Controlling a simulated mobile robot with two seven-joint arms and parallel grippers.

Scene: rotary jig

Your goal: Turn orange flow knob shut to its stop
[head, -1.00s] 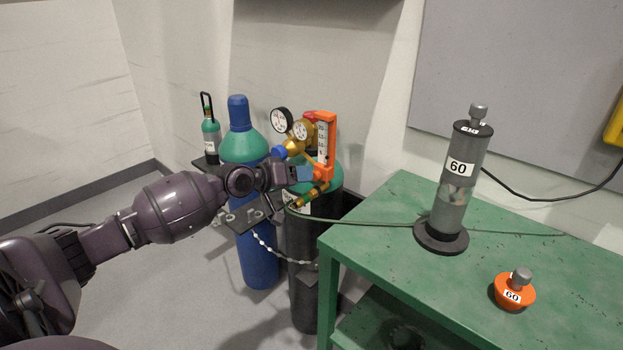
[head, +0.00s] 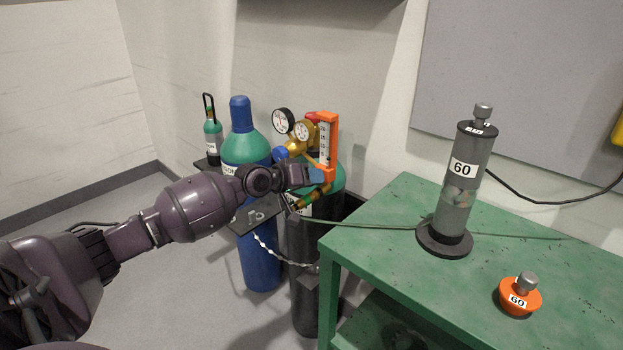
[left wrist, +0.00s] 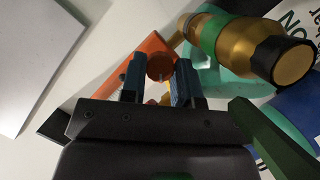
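An orange flowmeter (head: 333,135) with a scale tube stands upright at the brass regulator (head: 296,146) on the dark, green-shouldered cylinder. My left gripper (head: 312,175) reaches its lower end from the left. In the left wrist view the round orange flow knob (left wrist: 160,67) sits between the two blue fingers of my left gripper (left wrist: 157,78). The fingers appear to touch it on both sides. Part of the orange flowmeter body (left wrist: 148,47) shows behind. The knob is hidden by the fingers in the head view. My right gripper is not in view.
A blue cylinder with a green shoulder (head: 245,148) stands left of the dark one. The green table (head: 380,225) at the right carries a grey device labelled 60 (head: 461,190) and an orange piece labelled 60 (head: 519,298). A thin hose (head: 380,226) runs across the table.

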